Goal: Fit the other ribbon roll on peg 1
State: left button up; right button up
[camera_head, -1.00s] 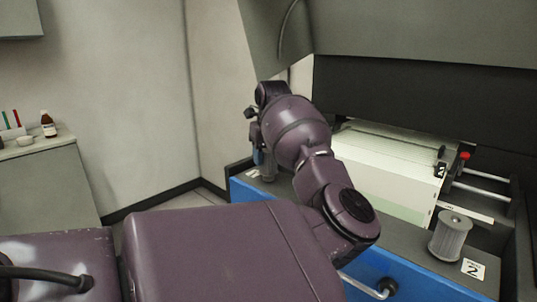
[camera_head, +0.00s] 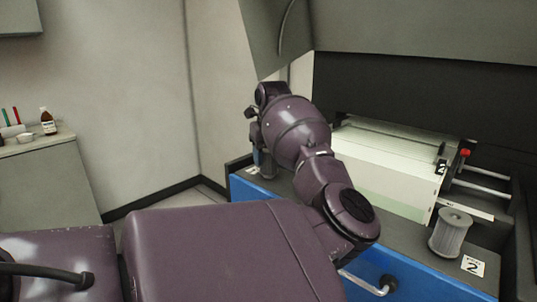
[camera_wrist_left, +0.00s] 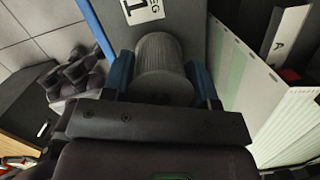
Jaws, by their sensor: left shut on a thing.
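My left gripper (camera_wrist_left: 163,82) is shut on a grey ribbed ribbon roll (camera_wrist_left: 160,60), with a blue finger on each side of it. The white PEG 1 label (camera_wrist_left: 142,10) lies on the dark deck just beyond the roll. Peg 1 itself is not visible, and I cannot tell whether the roll is around it. In the head view my left arm hides most of the gripper and roll, at the left end of the machine. Another grey roll (camera_head: 450,232) stands upright by the label marked 2 (camera_head: 473,266). My right gripper is not in view.
The printer with pale paper (camera_head: 385,165) lies between the two deck ends, close to my left arm. A blue front panel (camera_head: 385,265) with a metal handle runs below. A counter (camera_head: 45,150) with a brown bottle (camera_head: 48,121) stands at the far left.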

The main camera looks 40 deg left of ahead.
pick_arm(q)
jog(key=shift+f, duration=0.15)
jog(key=o, duration=1.1)
jog(key=r, duration=0.3)
jog(key=d+r+p, duration=0.1)
jog(key=r, duration=0.5)
jog(key=shift+s+d, duration=0.15)
jog(key=shift+s, duration=0.2)
jog(key=shift+d+r+p, duration=0.1)
jog(key=shift+r+p, duration=0.2)
jog(key=shift+r, duration=0.55)
